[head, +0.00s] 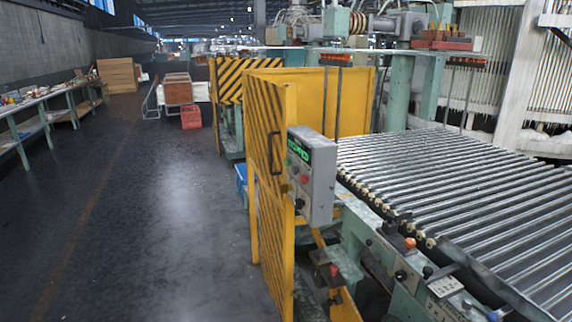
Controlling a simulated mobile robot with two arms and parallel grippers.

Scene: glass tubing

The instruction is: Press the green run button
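A grey control box (320,182) is fixed at the end of the yellow guard panel, beside the roller conveyor. Its front face is turned to the left and seen at a steep angle. A lit green display (298,148) is near the top of that face. Several small buttons or knobs sit below it, among them a red one (304,179). They are too small for me to tell which is the green run button. Neither of my grippers is in view.
The yellow guard panel (270,190) stands upright left of the box. The roller conveyor (460,180) fills the right side. A wide aisle floor (150,220) is clear on the left, with a workbench (40,122) along the wall. A red crate (191,116) stands farther back.

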